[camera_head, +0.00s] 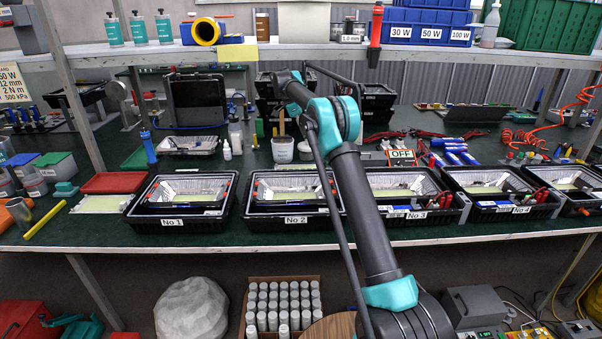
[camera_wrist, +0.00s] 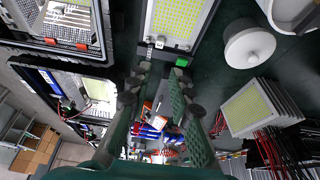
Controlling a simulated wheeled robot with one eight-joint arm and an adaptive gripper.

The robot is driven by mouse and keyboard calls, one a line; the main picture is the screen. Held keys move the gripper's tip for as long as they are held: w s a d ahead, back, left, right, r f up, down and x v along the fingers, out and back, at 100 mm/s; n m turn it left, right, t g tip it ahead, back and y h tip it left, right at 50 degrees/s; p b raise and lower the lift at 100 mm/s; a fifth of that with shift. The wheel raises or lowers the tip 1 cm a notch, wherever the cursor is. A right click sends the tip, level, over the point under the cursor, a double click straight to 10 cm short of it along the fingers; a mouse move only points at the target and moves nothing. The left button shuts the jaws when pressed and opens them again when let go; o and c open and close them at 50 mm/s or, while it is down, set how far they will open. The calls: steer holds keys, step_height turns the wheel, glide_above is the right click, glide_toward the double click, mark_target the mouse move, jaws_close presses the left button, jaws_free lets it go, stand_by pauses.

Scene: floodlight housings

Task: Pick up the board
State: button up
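Yellow-green LED boards show in several places, and I cannot tell which one the task means. In the wrist view, one board (camera_wrist: 180,18) lies in a dark frame at the top, beyond my fingertips. Several boards stand in a stack (camera_wrist: 262,106) to the right of my gripper. My gripper (camera_wrist: 160,74) has its two fingers apart with nothing held between them. In the head view, my arm reaches over the table and its gripper end is not clear. A pale green board (camera_head: 100,204) lies at the table's left. Housing No 1 (camera_head: 130,214) and its neighbours hold pale panels.
Housing No 2 (camera_head: 245,217), housing No 3 (camera_head: 462,203) and housing No 4 (camera_head: 552,208) line the table's front edge. A white round container (camera_wrist: 249,48) stands right of my fingers. Red and blue tools (camera_wrist: 152,133) show between the fingers. A shelf (camera_head: 270,49) crosses above the table.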

glide_toward(320, 166)
steer(key=s+d+f, duration=0.1)
steer(key=s+f, duration=0.1)
steer(key=s+d+f, duration=0.1)
steer(key=s+f, duration=0.1)
steer(key=s+d+f, duration=0.1)
steer(key=s+f, duration=0.1)
steer(key=shift+c, duration=0.3)
jaws_close()
